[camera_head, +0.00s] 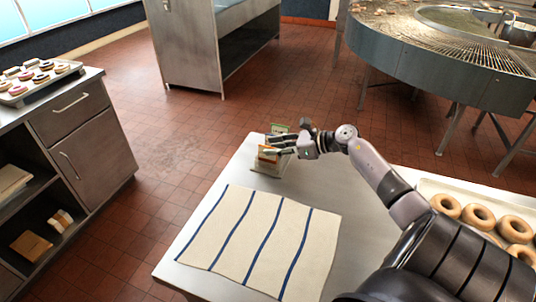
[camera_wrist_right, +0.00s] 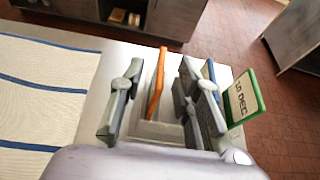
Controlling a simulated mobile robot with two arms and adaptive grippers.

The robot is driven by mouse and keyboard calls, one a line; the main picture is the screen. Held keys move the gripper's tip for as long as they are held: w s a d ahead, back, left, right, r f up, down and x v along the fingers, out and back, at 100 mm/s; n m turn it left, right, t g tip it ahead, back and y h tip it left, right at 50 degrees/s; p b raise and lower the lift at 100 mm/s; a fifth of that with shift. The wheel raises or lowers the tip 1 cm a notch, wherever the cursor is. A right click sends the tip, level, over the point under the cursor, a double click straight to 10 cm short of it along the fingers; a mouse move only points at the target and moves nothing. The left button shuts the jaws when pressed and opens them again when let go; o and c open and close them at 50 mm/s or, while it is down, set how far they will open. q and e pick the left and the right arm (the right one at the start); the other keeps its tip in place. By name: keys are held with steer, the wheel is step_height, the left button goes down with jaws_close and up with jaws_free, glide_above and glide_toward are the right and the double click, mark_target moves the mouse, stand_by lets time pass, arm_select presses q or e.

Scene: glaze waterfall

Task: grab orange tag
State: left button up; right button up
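The orange tag (camera_wrist_right: 156,82) stands upright, edge-on, in a pale holder (camera_wrist_right: 158,133) in the right wrist view. My right gripper (camera_wrist_right: 155,95) is open, with one finger on each side of the orange tag and gaps showing between. A green-framed tag (camera_wrist_right: 245,97) reading "10 DEC" stands to the right, outside the fingers. A blue tag (camera_wrist_right: 208,70) is mostly hidden behind the right finger. In the head view my right gripper (camera_head: 271,147) is at the holder (camera_head: 267,169), partly covering the orange tag (camera_head: 268,156); the green tag (camera_head: 280,128) shows behind. My left gripper is not in view.
The holder stands near the far edge of a pale table (camera_head: 345,195). A blue-striped cloth (camera_head: 262,238) lies in front of it. A tray of doughnuts (camera_head: 432,187) is at the right. A cabinet (camera_head: 85,145) stands left, across open floor.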

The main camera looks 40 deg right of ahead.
steer(key=shift+p+x, duration=0.35)
steer(key=shift+x, duration=1.2)
steer(key=shift+s, duration=0.1)
jaws_close()
